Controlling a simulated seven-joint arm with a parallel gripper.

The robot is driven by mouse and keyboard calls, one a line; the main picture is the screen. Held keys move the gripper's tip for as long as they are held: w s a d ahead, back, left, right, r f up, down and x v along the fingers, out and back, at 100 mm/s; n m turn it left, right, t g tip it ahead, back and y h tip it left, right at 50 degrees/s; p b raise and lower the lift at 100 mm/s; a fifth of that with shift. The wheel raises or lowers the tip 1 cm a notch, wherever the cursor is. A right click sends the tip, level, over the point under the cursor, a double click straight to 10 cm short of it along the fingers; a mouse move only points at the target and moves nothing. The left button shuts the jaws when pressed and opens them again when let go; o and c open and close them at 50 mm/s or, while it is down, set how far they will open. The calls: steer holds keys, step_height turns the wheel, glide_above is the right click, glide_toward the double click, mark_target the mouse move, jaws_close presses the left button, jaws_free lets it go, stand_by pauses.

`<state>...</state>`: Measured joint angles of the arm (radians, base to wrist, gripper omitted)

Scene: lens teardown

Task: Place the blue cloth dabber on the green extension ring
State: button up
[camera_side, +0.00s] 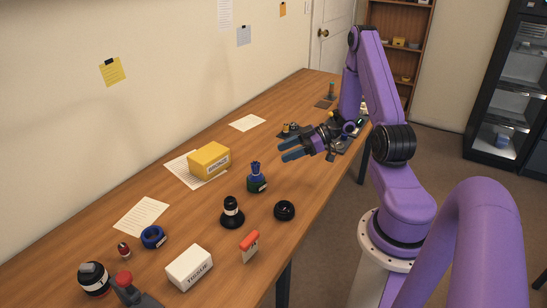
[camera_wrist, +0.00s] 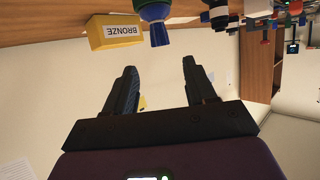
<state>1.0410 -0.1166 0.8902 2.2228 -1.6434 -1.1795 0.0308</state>
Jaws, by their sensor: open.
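The blue cloth dabber (camera_side: 255,168) stands upright on the green extension ring (camera_side: 257,184), near the middle of the table. In the wrist view, which is upside down, the blue dabber (camera_wrist: 160,34) and the green ring (camera_wrist: 155,11) show touching, at the top of the picture. Their exact seating is too small to tell. My gripper (camera_side: 284,149) is open and empty, in the air to the upper right of the dabber and apart from it. Both fingers also show in the wrist view (camera_wrist: 159,64), with nothing between them.
A yellow BRONZE box (camera_side: 209,161) lies left of the dabber. A black flared part (camera_side: 232,214) and a black ring (camera_side: 284,210) stand in front. A blue ring (camera_side: 153,237), a TISSUE box (camera_side: 190,267) and a red-topped item (camera_side: 249,246) are nearer. Small parts crowd the far end.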

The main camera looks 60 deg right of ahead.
steer(key=s+d, duration=0.1)
step_height(320, 180, up, 3)
steer(key=n+g+h, duration=0.2)
steer(key=g+h, duration=0.1)
steer(key=h, duration=0.2)
glide_above(256, 165)
steer(key=shift+r, duration=0.15)
steer(key=s+a+r+g+h, duration=0.1)
steer(key=s+a+r, duration=0.25)
steer(key=a, duration=0.45)
steer(key=s+a+r+g+h, duration=0.1)
steer(key=s+a+r+h, duration=0.2)
steer(key=a, duration=0.4)
steer(key=s+a+r+n+g, duration=0.1)
steer(key=s+a+g, duration=0.1)
steer(key=s, duration=0.9)
steer(key=s+a+r+n+g, duration=0.1)
steer(key=s+a+r+g, duration=0.1)
steer(key=s, duration=0.9)
steer(key=shift+a+r+g+y, duration=0.25)
steer(key=shift+a+g+y, duration=0.1)
steer(key=shift+g, duration=0.15)
